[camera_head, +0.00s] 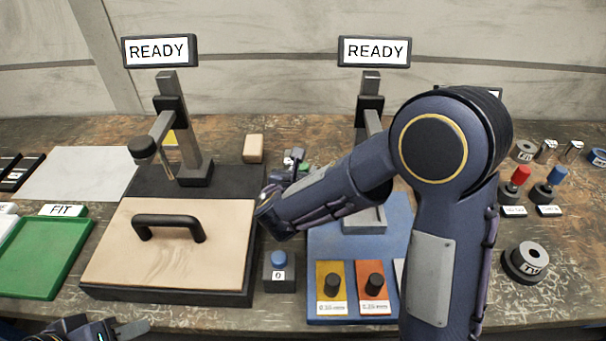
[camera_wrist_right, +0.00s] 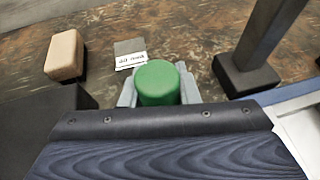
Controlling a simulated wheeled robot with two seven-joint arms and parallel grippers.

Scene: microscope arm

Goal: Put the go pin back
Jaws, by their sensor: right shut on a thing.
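The go pin, with a round green head (camera_wrist_right: 157,82), is between the grey fingers of my right gripper (camera_wrist_right: 158,92) in the right wrist view. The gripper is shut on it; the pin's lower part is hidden. A small grey block (camera_wrist_right: 130,46) with a white label lies just beyond it on the bench. In the head view my right forearm hides most of that area. My left gripper (camera_head: 100,330) is only partly in view at the bottom left edge, apart from the objects; its opening does not show clearly.
A beige block (camera_head: 253,148) stands left of the pin area. Two stands with READY signs (camera_head: 160,50) rise at the back. A wooden plate with a black handle (camera_head: 168,222), a blue button (camera_head: 279,260) and a green tray (camera_head: 42,262) are at the left and centre.

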